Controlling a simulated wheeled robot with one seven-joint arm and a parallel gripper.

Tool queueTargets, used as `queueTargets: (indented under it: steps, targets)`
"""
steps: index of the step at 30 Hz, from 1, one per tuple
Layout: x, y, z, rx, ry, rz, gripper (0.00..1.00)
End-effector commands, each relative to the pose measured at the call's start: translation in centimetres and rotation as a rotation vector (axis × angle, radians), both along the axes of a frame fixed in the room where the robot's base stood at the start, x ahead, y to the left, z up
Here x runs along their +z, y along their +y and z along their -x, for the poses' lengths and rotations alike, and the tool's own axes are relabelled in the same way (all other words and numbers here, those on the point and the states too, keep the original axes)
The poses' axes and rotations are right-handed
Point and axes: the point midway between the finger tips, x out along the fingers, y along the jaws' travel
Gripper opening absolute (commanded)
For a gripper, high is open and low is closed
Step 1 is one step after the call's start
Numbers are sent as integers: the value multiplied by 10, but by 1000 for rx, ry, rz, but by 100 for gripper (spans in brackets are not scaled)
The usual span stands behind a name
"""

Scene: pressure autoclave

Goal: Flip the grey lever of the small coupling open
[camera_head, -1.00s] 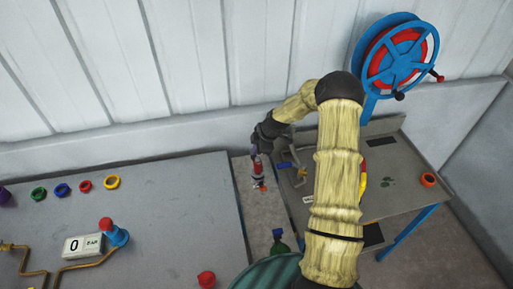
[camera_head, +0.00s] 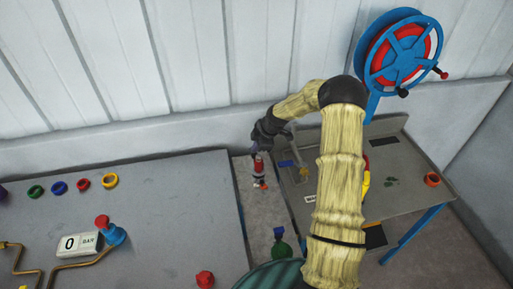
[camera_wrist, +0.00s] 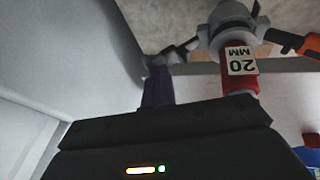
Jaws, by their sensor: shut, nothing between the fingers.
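The coupling is a red pipe piece with a grey collar and a white "20 MM" label (camera_wrist: 240,64) in the wrist view. An orange-ended lever (camera_wrist: 302,43) sticks out on its right. A grey lever (camera_wrist: 184,46) shows on its left, with a dark part. In the head view the coupling (camera_head: 259,168) hangs in the gap between the two benches. My gripper (camera_wrist: 160,62) is shut and empty, its purple fingers close to the grey lever's end; whether they touch I cannot tell. In the head view my gripper (camera_head: 255,146) is just above the coupling, partly hidden by my wrist.
A grey bench (camera_head: 150,190) with coloured rings and a "0 BAR" display (camera_head: 80,244) is on the left. A second bench (camera_head: 400,160) with a blue and red wheel (camera_head: 405,48) is on the right. The wall is close behind.

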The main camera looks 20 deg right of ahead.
Motion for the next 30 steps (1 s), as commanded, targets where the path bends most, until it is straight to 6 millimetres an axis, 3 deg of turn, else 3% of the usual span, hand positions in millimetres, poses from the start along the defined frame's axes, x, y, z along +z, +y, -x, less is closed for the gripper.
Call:
queueTargets:
  steps: [5, 11, 15, 30]
  targets:
    - [2, -2, -3, -5, -13, 3, 0]
    - [20, 0, 7, -3, -13, 3, 0]
    - [41, 1, 20, -3, -11, 2, 0]
    - [120, -18, 36, 11, -8, 1, 0]
